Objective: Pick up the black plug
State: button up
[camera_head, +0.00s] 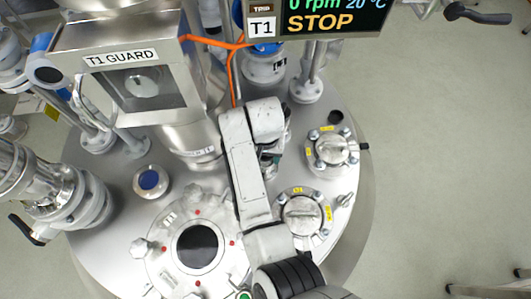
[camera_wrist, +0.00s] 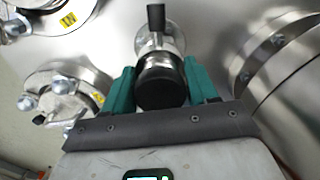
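A round black plug (camera_wrist: 161,86) shows in the wrist view, at the end of a silver fitting with a black lever. The teal fingers of my gripper (camera_wrist: 161,95) stand on its left and right, very close to its sides. I cannot tell whether they press on it or stand a little apart. In the head view my gripper (camera_head: 268,162) is below the arm's far end, mostly hidden by the arm link, and the plug there is hidden.
The round steel vessel lid (camera_head: 255,205) carries clamped ports (camera_head: 303,213) and (camera_head: 332,150) on the right. A sight glass (camera_head: 197,246) is in front. The T1 guard housing (camera_head: 135,85) stands left. A small dark cylinder (camera_head: 335,117) stands near the lid's right edge.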

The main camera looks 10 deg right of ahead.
jog(key=c, duration=0.8)
